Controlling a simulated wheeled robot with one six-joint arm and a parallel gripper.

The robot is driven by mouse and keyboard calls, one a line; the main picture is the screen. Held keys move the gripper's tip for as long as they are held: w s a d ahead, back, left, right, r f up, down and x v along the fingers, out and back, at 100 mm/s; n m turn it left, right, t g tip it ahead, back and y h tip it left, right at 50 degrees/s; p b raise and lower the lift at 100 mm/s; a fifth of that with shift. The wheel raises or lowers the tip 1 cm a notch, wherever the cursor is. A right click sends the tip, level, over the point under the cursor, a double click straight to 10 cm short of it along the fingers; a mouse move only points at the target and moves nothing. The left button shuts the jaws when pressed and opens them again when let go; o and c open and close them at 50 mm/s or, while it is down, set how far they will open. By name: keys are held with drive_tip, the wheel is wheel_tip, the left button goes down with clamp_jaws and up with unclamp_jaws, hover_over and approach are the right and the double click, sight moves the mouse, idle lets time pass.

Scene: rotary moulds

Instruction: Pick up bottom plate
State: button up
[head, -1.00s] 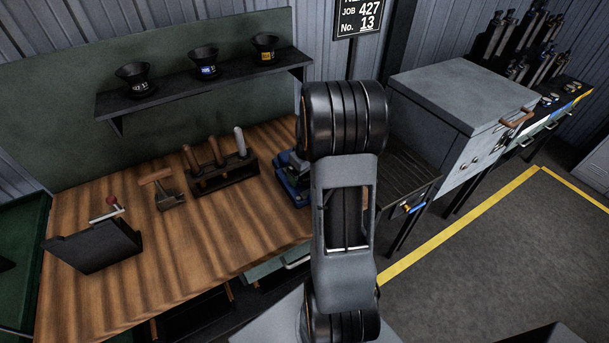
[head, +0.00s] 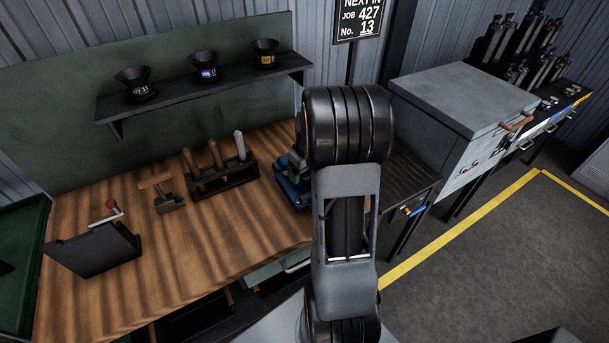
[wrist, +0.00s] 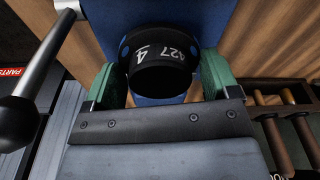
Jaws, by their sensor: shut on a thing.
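In the wrist view my gripper (wrist: 160,80) has its two green fingers on either side of a dark round piece (wrist: 163,80) with white markings, "427" and "4" among them. I take this piece to be the bottom plate. The fingers are shut on it. It lies in front of a blue fixture (wrist: 205,22); whether it touches the fixture I cannot tell. In the head view the blue fixture (head: 293,190) stands at the right end of the wooden bench, partly behind my arm. My gripper and the plate are hidden there.
A lever with a black knob (wrist: 18,125) is close at the left in the wrist view. A tool rack (head: 222,177), a wooden-handled tool (head: 165,195) and a dark stand (head: 95,250) are on the bench (head: 210,240). A grey cabinet (head: 465,95) stands right of my arm.

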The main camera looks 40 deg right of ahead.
drive_tip(key=s+a+r+b, duration=0.2)
drive_tip(key=s+a+r, duration=0.1)
drive_tip(key=s+r, duration=0.8)
drive_tip(key=shift+s+a+b, duration=0.35)
drive_tip(key=shift+s, duration=0.95)
